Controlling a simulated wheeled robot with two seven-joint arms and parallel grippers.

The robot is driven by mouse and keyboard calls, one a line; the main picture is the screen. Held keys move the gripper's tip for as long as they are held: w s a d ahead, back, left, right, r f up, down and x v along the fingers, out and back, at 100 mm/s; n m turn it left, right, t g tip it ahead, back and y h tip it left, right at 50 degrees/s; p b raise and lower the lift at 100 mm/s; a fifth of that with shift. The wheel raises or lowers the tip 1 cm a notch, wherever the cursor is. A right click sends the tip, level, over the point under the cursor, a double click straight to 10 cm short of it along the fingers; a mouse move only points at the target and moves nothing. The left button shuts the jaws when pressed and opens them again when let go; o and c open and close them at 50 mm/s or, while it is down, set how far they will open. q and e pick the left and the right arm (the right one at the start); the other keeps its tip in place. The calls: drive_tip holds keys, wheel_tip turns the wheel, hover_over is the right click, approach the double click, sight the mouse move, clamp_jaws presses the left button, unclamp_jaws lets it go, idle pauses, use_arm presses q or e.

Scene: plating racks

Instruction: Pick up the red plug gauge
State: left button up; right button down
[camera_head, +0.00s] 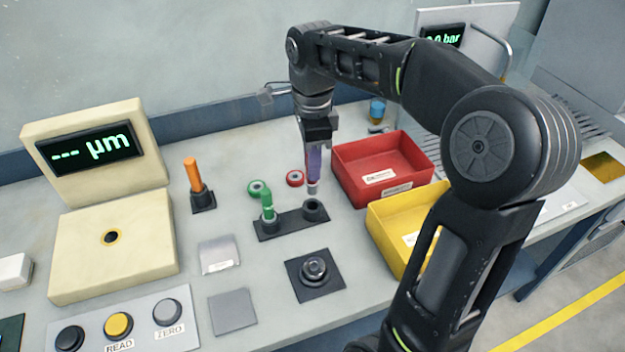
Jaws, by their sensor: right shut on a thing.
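My right gripper (318,138) comes down from above and is shut on a plug gauge with a purple handle (314,163) and a grey metal lower end. The gauge is upright, its lower end just above or at the right socket of a black two-socket stand (290,222); I cannot tell if they touch. A green plug gauge (267,206) stands in the left socket. I see no gauge with a plainly red handle. A red ring (295,178) and a green ring (258,188) lie behind the stand. My left gripper is not in view.
A red bin (345,188) and a yellow bin (388,244) stand to the right, the yellow one partly behind my arm. An orange-handled tool (194,176) stands in a holder at left. A cream measuring unit (115,255) is further left. A black round fixture (315,270) sits in front.

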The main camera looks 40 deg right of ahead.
drive_tip(key=shift+r, duration=1.35)
